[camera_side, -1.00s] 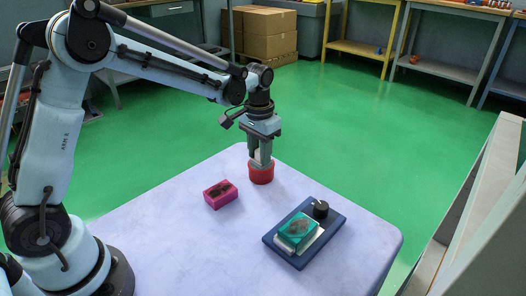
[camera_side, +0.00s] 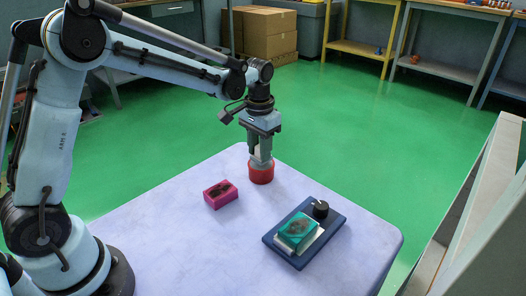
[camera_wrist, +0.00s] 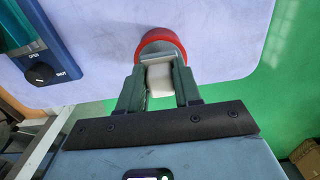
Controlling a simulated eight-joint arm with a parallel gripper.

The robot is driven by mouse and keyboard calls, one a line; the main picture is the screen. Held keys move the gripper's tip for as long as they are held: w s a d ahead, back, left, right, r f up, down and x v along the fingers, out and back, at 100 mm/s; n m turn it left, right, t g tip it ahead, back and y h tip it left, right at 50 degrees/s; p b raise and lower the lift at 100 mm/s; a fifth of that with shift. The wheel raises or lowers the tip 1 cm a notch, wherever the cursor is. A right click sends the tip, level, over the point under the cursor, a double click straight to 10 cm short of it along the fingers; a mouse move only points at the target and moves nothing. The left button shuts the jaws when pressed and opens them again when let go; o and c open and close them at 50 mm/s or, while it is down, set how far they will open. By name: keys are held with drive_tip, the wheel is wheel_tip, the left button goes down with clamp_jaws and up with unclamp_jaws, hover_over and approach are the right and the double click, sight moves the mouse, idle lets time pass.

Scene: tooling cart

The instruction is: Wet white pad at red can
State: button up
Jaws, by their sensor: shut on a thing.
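The red can (camera_side: 261,174) stands at the far end of the cart top, and it also shows in the wrist view (camera_wrist: 161,38). My gripper (camera_side: 261,157) points down over the can, its fingertips at the can's mouth. In the wrist view my gripper (camera_wrist: 160,80) is shut on the white pad (camera_wrist: 160,76), which sits between the fingers. The pad's lower end is at the can's opening; how deep it reaches inside is hidden.
A pink block with a dark patch (camera_side: 220,194) lies left of the can. The cart's front left top (camera_side: 180,250) is clear.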

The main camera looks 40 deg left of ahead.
drive_tip(key=shift+r, duration=2.9)
